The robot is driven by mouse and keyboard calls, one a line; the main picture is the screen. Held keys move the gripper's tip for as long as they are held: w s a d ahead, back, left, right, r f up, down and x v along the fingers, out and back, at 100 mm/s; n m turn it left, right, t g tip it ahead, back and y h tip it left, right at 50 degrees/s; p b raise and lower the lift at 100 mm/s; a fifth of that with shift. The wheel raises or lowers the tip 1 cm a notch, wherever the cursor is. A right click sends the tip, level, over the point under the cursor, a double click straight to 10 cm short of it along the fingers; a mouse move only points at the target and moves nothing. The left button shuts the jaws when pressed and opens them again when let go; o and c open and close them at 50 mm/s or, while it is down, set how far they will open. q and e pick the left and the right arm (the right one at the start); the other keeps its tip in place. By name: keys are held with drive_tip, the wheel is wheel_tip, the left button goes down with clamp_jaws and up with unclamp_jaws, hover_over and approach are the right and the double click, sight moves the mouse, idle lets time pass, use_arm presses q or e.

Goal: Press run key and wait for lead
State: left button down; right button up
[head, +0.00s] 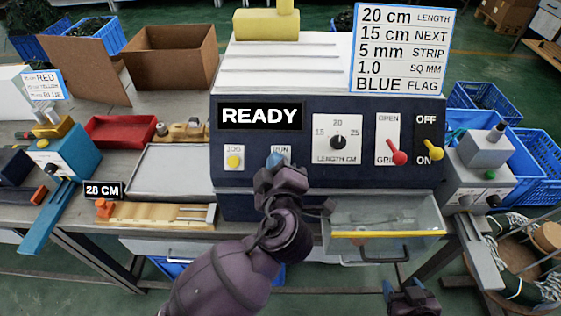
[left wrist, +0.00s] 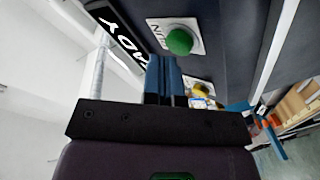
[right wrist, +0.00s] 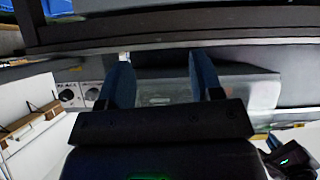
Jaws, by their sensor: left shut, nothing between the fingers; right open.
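The dark blue machine (head: 330,178) shows READY on its display (head: 261,116). The green run key (left wrist: 180,41) stands out from its white plate in the left wrist view. In the head view my left gripper hides the key, and only part of its RUN label (head: 281,150) shows. My left gripper (head: 275,160) is shut and empty in front of the key; in the left wrist view its blue fingertips (left wrist: 163,62) appear just beside the key, and I cannot tell whether they touch. My right gripper (head: 409,286) is open and empty, low in front of the bench. I see no finished lead clearly.
A clear-fronted tray (head: 386,234) juts out below the machine panel. A yellow 200 key (head: 234,161), a length dial (head: 338,142) and two levers, red (head: 397,157) and yellow (head: 432,152), share the panel. An order sign (head: 402,48) stands on top.

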drive_tip(key=shift+w+r, duration=0.1)
drive_tip(key=shift+w, duration=0.05)
drive_tip(key=shift+w+a+r, duration=0.15)
drive_tip(key=shift+w+r, duration=0.05)
drive_tip(key=shift+w, duration=0.25)
